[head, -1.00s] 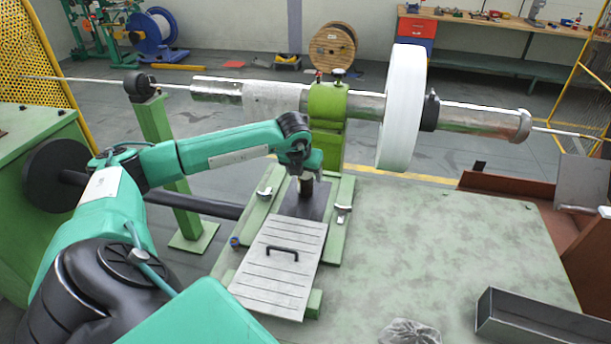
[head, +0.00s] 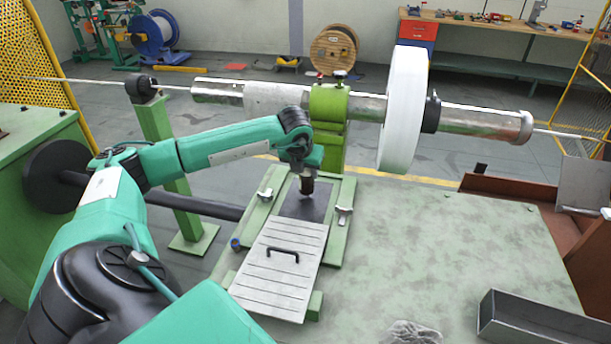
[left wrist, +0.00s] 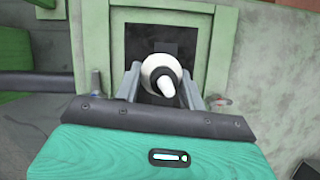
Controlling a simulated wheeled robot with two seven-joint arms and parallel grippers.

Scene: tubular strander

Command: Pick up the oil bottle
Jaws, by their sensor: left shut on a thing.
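The oil bottle (left wrist: 160,72) shows in the left wrist view as a white round body with a pale nozzle pointing toward the camera. It sits between the two grey fingers of my left gripper (left wrist: 162,82), which is shut on it. In the head view my left gripper (head: 307,186) points down over the dark square plate (head: 320,208) on the green machine frame. There the bottle is mostly hidden by the gripper and wrist. I cannot tell whether its base touches the plate. My right gripper is not in view.
A light slatted cover with a black handle (head: 283,254) lies in front of the plate. Wing clamps flank the plate, one on the right (head: 344,216). A green post and a shaft with a white disc (head: 403,110) stand behind.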

